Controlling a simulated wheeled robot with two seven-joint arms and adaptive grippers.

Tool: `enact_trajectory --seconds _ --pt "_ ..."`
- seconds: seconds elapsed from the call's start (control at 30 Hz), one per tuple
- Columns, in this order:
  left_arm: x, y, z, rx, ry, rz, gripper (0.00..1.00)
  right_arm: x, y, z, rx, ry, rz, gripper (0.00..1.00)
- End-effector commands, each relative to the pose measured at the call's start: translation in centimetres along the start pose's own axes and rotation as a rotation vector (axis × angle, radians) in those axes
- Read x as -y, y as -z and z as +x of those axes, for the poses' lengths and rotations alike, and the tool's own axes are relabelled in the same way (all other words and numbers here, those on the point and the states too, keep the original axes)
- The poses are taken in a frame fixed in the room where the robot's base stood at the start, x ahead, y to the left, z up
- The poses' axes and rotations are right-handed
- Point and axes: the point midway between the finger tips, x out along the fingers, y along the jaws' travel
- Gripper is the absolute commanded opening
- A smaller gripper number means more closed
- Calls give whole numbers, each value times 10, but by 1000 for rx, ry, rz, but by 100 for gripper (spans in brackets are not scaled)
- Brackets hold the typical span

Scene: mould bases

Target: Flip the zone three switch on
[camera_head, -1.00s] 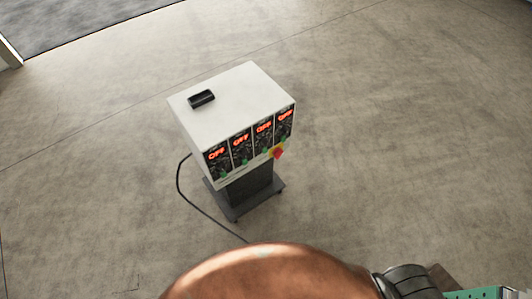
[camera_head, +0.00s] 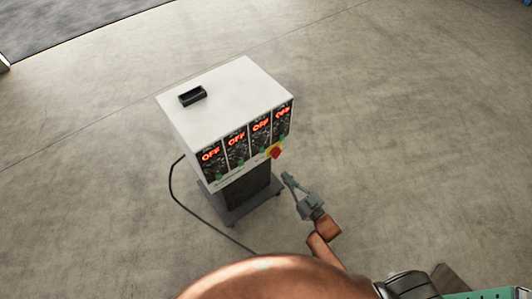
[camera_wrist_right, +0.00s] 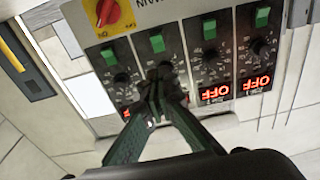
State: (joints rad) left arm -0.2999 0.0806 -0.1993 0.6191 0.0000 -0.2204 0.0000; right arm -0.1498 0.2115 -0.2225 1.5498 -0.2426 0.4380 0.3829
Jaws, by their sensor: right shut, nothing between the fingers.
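A white control cabinet (camera_head: 225,88) carries a row of control modules, each with a red display reading OFF and a green rocker switch. Counting from the left in the head view, the third module (camera_head: 261,126) reads OFF. In the right wrist view the panel is upside down, and that module's green switch (camera_wrist_right: 157,43) is second from the left. My right gripper (camera_head: 288,178) is shut and empty, to the right of and below the panel in the head view. In the wrist view its fingertips (camera_wrist_right: 160,88) overlap the third module's dial area, partly hiding it; contact is unclear.
A red knob on a yellow plate (camera_head: 276,152) sits at the panel's lower right; it also shows in the wrist view (camera_wrist_right: 104,12). A black tray-like piece (camera_head: 193,96) lies on top. A cable (camera_head: 190,209) runs across the floor. Open floor surrounds the cabinet.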

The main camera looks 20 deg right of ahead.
Motion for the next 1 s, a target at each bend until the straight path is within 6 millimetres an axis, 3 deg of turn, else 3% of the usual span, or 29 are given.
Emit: enact_trajectory --seconds 0.47,1.0 --pt "0 0 2 0 0 0 0 1 4 8 -10 4 -1 0" --pt "-2 -10 21 16 -3 1 0 2 4 109 -11 5 -1 0"
